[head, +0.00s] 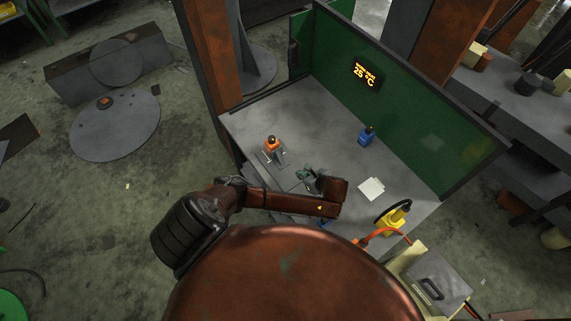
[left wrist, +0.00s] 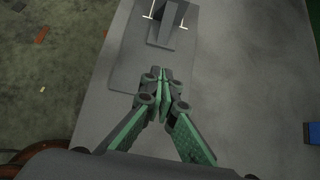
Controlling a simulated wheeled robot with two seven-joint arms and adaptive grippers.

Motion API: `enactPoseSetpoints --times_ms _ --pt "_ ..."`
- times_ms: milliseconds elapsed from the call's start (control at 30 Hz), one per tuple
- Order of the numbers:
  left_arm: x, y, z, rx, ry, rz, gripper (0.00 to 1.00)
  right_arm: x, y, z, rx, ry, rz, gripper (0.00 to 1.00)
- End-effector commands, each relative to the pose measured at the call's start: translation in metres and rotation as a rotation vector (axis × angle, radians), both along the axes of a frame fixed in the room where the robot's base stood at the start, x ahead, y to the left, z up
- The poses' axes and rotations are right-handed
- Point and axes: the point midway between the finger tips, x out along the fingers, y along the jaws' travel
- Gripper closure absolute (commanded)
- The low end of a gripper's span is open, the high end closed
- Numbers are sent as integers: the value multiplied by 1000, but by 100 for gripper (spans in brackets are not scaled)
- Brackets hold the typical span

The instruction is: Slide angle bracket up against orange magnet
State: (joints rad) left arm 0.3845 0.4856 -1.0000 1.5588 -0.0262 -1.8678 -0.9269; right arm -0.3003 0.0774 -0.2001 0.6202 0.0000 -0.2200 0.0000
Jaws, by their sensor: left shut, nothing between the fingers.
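The orange magnet (head: 272,143) has a dark top and stands on the left part of the grey table in the head view. A small grey piece with pale edges, which looks like the angle bracket (head: 272,157), is just in front of it; I cannot tell whether they touch. In the left wrist view a grey wedge-like piece (left wrist: 168,28) on a flat plate is at the top, cut by the frame edge. My left gripper (head: 302,174), with green fingers, is shut and empty to the right of them. In the left wrist view its fingertips (left wrist: 163,76) point toward the piece, apart from it.
A blue item (head: 366,137) stands at the back of the table (head: 325,115), beside the green wall panel (head: 430,115). A white square (head: 371,188) lies to the right of my gripper. A yellow tool (head: 397,219) with a cable is farther right.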

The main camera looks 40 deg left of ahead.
Motion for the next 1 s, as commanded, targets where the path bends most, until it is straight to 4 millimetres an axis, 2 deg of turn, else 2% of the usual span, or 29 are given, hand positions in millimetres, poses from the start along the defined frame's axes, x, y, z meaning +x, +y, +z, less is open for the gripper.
enactPoseSetpoints --times_ms 167,567,733,1000 --pt "4 17 -15 6 3 2 100 0 0 1 0 0 0 100" --pt "19 72 -71 3 1 4 100 0 -1 2 -1 1 0 100" --pt "27 94 -67 2 -1 3 100 0 -3 9 -3 1 1 100" --pt "30 105 -69 -1 0 1 100 0 -4 11 -4 1 2 100"
